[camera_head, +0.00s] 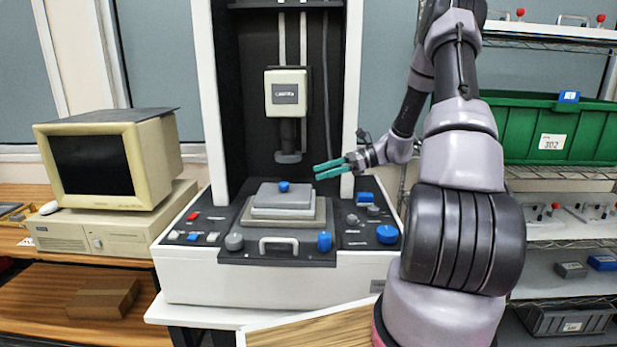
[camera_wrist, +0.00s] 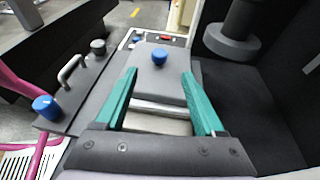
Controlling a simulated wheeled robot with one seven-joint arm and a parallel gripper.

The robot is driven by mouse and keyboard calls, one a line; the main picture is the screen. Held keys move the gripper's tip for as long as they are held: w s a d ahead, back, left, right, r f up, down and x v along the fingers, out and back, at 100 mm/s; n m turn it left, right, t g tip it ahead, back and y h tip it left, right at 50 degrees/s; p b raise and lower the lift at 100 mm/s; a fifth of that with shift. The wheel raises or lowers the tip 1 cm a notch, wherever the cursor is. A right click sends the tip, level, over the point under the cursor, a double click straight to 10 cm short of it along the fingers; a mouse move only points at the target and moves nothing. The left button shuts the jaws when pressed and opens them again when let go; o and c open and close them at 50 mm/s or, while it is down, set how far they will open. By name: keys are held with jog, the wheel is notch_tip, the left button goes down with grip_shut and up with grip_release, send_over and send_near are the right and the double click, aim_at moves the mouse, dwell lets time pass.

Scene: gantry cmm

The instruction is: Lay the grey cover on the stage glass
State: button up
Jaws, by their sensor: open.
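The grey cover (camera_head: 284,197) is a flat plate with a blue knob (camera_head: 284,186) on top. It lies level on the stage (camera_head: 262,221) of the white measuring machine. In the wrist view the cover (camera_wrist: 158,83) shows beyond and between my fingers, with its blue knob (camera_wrist: 160,53). The stage glass under it is hidden or cannot be told apart. My gripper (camera_head: 317,170) has teal fingers and is open and empty. It is to the right of the knob and a little above it, apart from the cover; the wrist view shows both fingers (camera_wrist: 158,74) spread.
The probe head (camera_head: 287,92) hangs above the stage between white columns. A handle (camera_head: 279,242), a blue knob (camera_head: 324,242) and a grey knob (camera_head: 234,241) stand along the stage front. An old monitor (camera_head: 95,165) is left; a green bin (camera_head: 525,125) sits on shelves at right.

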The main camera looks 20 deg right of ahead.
jog(key=s+a+r+n+t+h, duration=0.2)
jog(key=s+r+n+h, duration=0.4)
jog(key=s+r, duration=0.6)
jog(key=s+a+r+n+t+h, duration=0.2)
jog(key=s+r+n+h, duration=0.4)
jog(key=s+r+n, duration=0.4)
jog(key=s+r, duration=0.1)
jog(key=s, duration=0.4)
jog(key=shift+s+a+r+n, duration=0.2)
jog(key=shift+s+r+n, duration=0.1)
jog(key=shift+s+r, duration=0.1)
